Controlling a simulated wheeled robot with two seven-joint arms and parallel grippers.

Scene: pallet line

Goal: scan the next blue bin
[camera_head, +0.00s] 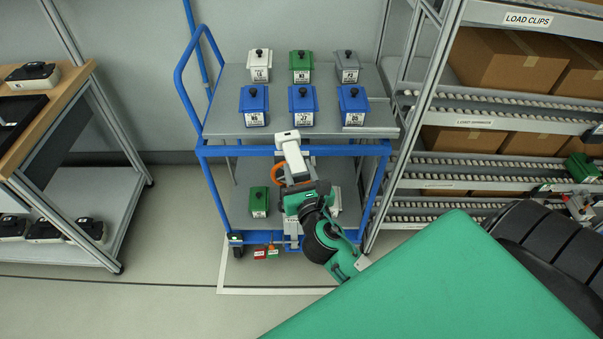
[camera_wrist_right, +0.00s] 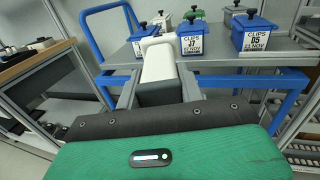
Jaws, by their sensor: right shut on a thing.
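Three blue bins with black knobs and white labels stand in the front row on the blue cart's top: left (camera_head: 254,100), middle (camera_head: 302,99) and right (camera_head: 352,100). My right gripper (camera_head: 294,172) is shut on a white and grey handheld scanner (camera_head: 289,143), just in front of the cart top. The scanner's head points toward the middle blue bin, a little short of it. In the right wrist view the scanner (camera_wrist_right: 158,62) partly covers the left bin (camera_wrist_right: 141,44); the middle (camera_wrist_right: 193,40) and right (camera_wrist_right: 254,35) bins show labels. My left gripper is out of view.
White (camera_head: 259,67), green (camera_head: 301,66) and grey (camera_head: 347,67) bins form the back row. The cart's blue handle (camera_head: 184,85) rises at left. A green bin (camera_head: 259,203) sits on its lower shelf. A workbench (camera_head: 50,110) stands left, a carton rack (camera_head: 430,100) right.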

